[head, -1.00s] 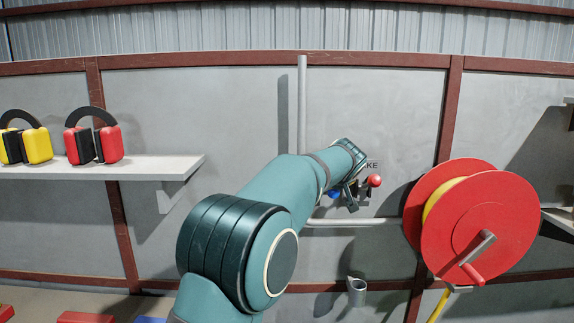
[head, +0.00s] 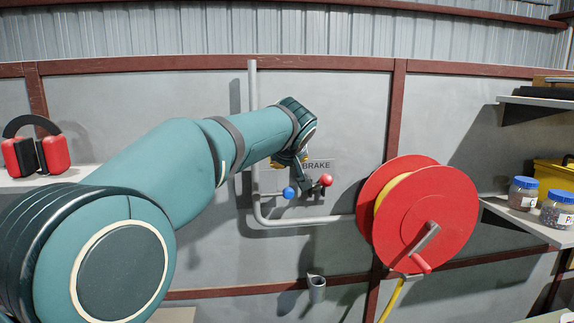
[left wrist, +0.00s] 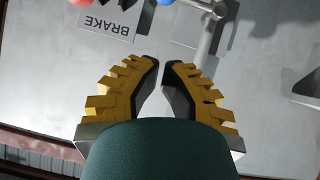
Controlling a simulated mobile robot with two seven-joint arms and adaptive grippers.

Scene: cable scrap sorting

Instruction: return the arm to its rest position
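My left arm comes in from the left in the head view and reaches toward the back wall. Its wrist hides most of the left gripper there. In the left wrist view the left gripper (left wrist: 161,64) shows two yellow stepped fingers with dark pads. A narrow gap lies between the tips, with nothing in it; bare grey wall shows beyond. The gripper is apart from the blue knob (head: 289,193) and the red knob (head: 326,180), which stand below the BRAKE sign (head: 317,166). My right gripper is in neither view.
A red cable reel (head: 455,215) stands right of the knobs. A grey pipe (head: 253,90) runs down the wall beside my arm. Red ear defenders (head: 55,154) sit on a left shelf. Jars (head: 523,194) and a yellow bin (head: 555,175) stand at the right.

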